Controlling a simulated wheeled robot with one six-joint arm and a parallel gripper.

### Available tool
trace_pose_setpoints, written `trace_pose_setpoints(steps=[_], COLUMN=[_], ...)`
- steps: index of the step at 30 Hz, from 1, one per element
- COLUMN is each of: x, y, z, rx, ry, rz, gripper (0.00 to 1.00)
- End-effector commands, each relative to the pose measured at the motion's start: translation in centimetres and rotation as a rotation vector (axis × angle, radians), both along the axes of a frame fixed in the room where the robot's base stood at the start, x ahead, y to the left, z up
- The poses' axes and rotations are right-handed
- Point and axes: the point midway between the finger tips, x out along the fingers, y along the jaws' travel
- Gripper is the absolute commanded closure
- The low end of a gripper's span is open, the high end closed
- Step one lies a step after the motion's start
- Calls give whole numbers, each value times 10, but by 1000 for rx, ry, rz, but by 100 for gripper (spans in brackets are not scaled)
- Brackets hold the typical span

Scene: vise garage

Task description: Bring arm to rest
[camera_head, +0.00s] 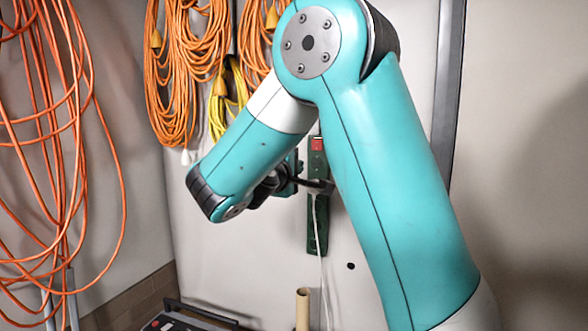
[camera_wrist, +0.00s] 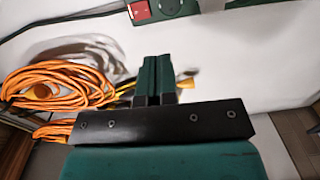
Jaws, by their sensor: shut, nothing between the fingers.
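My arm is folded in front of the wall in the head view, with its teal links bent at an elbow near the top. My gripper (camera_wrist: 157,62) shows in the wrist view, its two dark green fingers side by side and closed with nothing between them. In the head view the gripper is mostly hidden behind my forearm.
Orange cables (camera_head: 60,130) hang at the left, and more orange coils (camera_head: 172,85) hang on the wall. A green power strip with a red switch (camera_head: 317,145) is on the wall behind my arm. In the wrist view, an orange coil (camera_wrist: 60,85) shows left of the fingers.

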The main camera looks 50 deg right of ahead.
Motion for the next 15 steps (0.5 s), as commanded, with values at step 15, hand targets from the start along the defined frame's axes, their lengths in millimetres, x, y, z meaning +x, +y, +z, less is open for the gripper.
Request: trace_pose_setpoints(steps=[15], x=[1], y=[10], z=[-21], rx=[149], ry=[-24], rz=[40], gripper=[100])
